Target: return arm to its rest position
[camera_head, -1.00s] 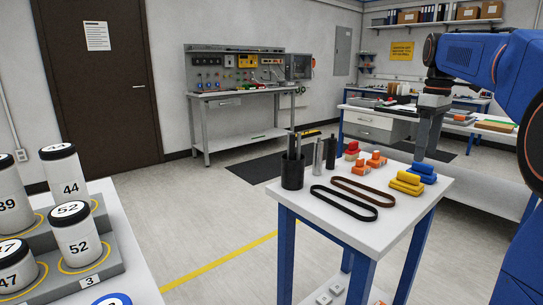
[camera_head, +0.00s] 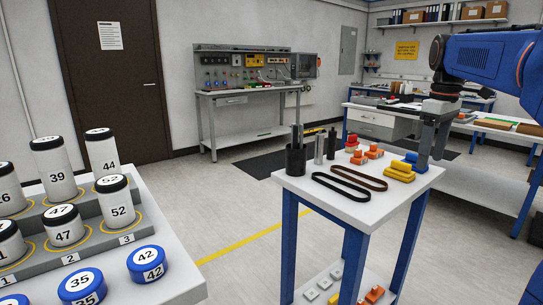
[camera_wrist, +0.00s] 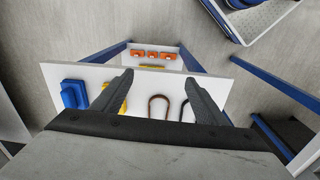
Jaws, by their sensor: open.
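My gripper (camera_head: 424,164) hangs fingers down at the far right end of the small blue-legged table (camera_head: 340,210), next to the blue blocks (camera_head: 423,158). My blue arm reaches in from the right edge. In the wrist view the two dark gripper fingers (camera_wrist: 158,84) are spread apart with nothing held between them. The yellow blocks (camera_wrist: 112,104) and the blue blocks (camera_wrist: 74,94) show beside and behind the left finger. The brown belt (camera_wrist: 159,107) shows between the fingers. Whether the fingers touch anything is not clear.
The small table also carries a black cup (camera_head: 296,160) of tools, a black belt (camera_head: 342,190) and red-orange blocks (camera_head: 374,151). A left table (camera_head: 165,285) holds numbered white cylinders (camera_head: 118,205) and blue pucks (camera_head: 147,262). Clear floor lies between the tables.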

